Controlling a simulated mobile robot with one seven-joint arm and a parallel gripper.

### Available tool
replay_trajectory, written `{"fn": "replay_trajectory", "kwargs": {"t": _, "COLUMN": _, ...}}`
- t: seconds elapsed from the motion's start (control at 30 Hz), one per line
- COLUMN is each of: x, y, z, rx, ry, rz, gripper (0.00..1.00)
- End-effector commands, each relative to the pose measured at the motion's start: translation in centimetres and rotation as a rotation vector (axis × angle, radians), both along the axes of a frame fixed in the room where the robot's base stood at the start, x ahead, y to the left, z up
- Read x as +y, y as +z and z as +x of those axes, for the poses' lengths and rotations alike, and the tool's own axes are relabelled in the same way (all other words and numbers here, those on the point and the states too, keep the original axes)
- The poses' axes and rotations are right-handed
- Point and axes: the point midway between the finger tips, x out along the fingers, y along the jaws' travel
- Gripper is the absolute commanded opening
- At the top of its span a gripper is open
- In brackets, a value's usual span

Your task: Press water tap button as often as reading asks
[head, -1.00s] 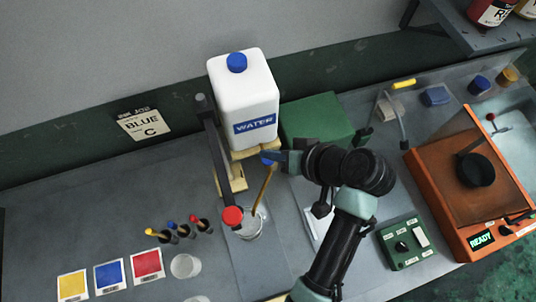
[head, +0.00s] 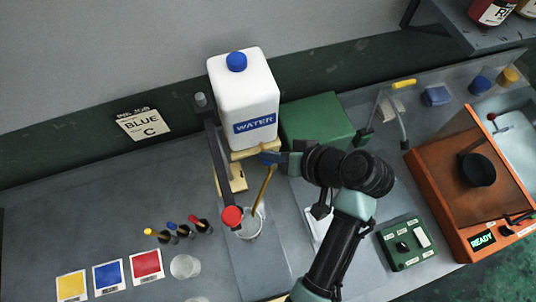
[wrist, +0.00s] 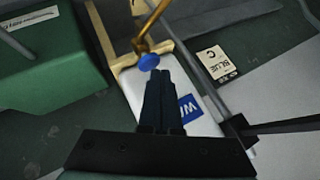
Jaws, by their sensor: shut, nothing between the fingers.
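The white water jug (head: 243,95) stands upright on a wooden stand at the back, with a blue cap and a WATER label. Its brass tap (head: 262,188) slopes down toward a clear beaker (head: 250,224). The blue tap button (wrist: 148,62) shows in the wrist view, just beyond my fingertips. My gripper (wrist: 159,72) is shut and empty, with its tips close to the button; I cannot tell whether they touch. In the head view my gripper (head: 279,157) is beside the tap, right of the jug's lower front. A wall card (head: 144,124) reads BLUE C.
A green box (head: 316,118) is behind my arm. An orange machine (head: 430,165) shows READY at right.

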Motion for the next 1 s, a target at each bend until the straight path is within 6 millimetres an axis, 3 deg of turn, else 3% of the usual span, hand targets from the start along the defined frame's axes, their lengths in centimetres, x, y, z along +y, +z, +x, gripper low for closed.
{"fn": "replay_trajectory", "kwargs": {"t": 1.0, "x": 0.0, "y": -1.3, "z": -0.1, "rx": 0.002, "ry": 0.001, "rz": -0.001, "gripper": 0.0}}
